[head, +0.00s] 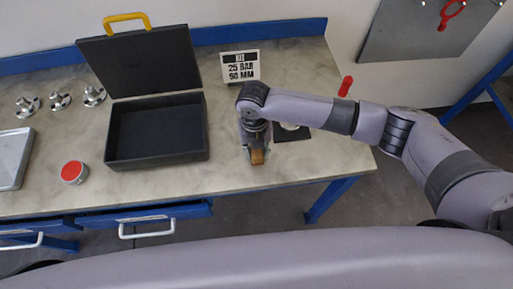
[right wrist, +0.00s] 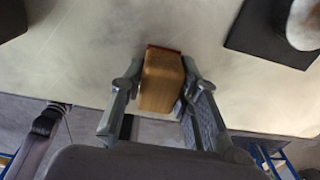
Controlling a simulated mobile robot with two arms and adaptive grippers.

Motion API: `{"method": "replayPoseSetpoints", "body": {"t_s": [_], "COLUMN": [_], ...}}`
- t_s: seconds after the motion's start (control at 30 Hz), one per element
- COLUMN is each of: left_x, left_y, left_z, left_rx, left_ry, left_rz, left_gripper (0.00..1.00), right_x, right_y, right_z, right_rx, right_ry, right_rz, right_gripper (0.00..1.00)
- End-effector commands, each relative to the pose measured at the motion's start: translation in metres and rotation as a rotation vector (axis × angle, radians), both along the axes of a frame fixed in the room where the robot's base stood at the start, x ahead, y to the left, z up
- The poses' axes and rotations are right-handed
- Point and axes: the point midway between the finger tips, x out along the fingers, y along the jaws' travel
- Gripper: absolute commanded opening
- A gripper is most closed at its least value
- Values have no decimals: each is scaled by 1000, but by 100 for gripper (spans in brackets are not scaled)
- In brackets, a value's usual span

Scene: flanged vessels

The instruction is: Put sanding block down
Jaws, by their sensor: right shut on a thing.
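The sanding block (right wrist: 161,82) is a tan, wood-coloured block with a dark red edge at its far end. In the right wrist view it sits between the two fingers of my right gripper (right wrist: 157,95), which is shut on it. In the head view the block (head: 257,157) shows below my right gripper (head: 256,148), over the front part of the workbench (head: 230,178). I cannot tell whether the block touches the bench top. My left gripper is not in view.
An open black case (head: 156,158) with a yellow handle stands left of my right gripper. A red-topped tin (head: 74,172), a grey tray (head: 12,160) and several metal flanged parts (head: 60,101) are further left. A sign (head: 240,66) stands behind. A dark mat (head: 292,133) lies right.

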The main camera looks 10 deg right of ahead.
Motion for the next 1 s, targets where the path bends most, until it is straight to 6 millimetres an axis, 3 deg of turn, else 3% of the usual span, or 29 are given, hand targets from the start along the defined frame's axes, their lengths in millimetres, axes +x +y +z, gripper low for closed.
{"method": "replayPoseSetpoints", "body": {"t_s": [0.27,0.3,0.57,1.0], "left_x": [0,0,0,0], "left_y": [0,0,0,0], "left_z": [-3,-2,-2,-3], "left_rx": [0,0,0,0], "left_ry": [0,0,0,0], "left_rz": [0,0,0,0], "left_gripper": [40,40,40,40], "right_x": [0,0,0,2], "right_y": [0,0,0,0], "right_z": [-4,-3,-3,7], "right_rx": [0,0,0,1], "right_ry": [0,0,0,-4], "right_rz": [0,0,0,-1], "right_gripper": [0,31,49,49]}}
